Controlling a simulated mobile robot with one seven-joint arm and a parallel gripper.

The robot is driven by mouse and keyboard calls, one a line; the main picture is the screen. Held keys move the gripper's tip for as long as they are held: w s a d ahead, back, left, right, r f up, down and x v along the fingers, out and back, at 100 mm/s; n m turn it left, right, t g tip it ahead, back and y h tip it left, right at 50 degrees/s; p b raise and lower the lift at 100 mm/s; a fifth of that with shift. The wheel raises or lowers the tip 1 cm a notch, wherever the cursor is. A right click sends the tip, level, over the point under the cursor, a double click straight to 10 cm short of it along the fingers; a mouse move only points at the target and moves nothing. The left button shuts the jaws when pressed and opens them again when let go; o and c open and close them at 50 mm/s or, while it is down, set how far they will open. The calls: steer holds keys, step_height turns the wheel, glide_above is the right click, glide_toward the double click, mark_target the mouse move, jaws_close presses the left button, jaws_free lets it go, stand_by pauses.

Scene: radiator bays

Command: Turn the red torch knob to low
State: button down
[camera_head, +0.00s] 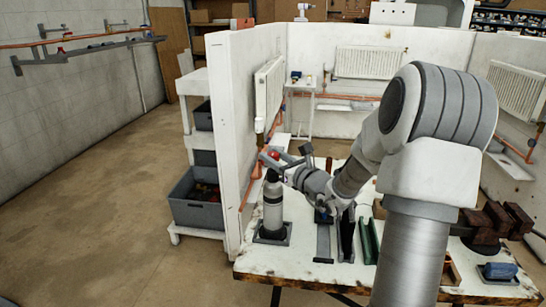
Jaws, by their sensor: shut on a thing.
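The torch (273,208) is a light grey cylinder with a dark top. It stands upright in a dark square base at the left end of the workbench. Its red knob (275,154) shows as a small red patch above the dark top, partly hidden by my gripper. My gripper (272,160) reaches in from the right at the top of the torch and is shut on the red knob. The knob's setting marks are too small to read.
The white workbench (300,262) holds a green channel (369,240), dark upright plates and a brown vise (497,222). A white partition (227,130) with a radiator (268,92) and copper pipe stands close behind the torch. A shelf cart with grey bins (197,203) is left; open floor lies beyond.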

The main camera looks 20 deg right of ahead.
steer(key=shift+r+n+y+p, duration=0.1)
steer(key=shift+n+y+p, duration=0.3)
steer(key=shift+y+p, duration=0.15)
steer(key=n+g+y+p, duration=0.1)
steer(key=n+y, duration=0.1)
steer(key=y, duration=0.1)
steer(key=shift+d+r+p, duration=0.1)
steer(key=shift+p, duration=0.3)
steer(key=n+g+y+p, duration=0.2)
steer(key=n+g+y, duration=0.1)
steer(key=y, duration=0.1)
steer(key=shift+n+y+p, duration=0.3)
steer(key=shift+y+p, duration=0.05)
steer(key=shift+p, duration=0.05)
steer(key=n+g+y+p, duration=0.1)
steer(key=n+g+y, duration=0.1)
steer(key=g, duration=0.1)
steer(key=n+g+y+p, duration=0.1)
steer(key=n+g+y, duration=0.1)
steer(key=n+g, duration=0.1)
steer(key=shift+f+g+y, duration=0.2)
steer(key=shift+g+y, duration=0.1)
steer(key=shift+g, duration=0.3)
steer(key=shift+n+g, duration=0.3)
steer(key=shift+c, duration=2.4)
jaws_free()
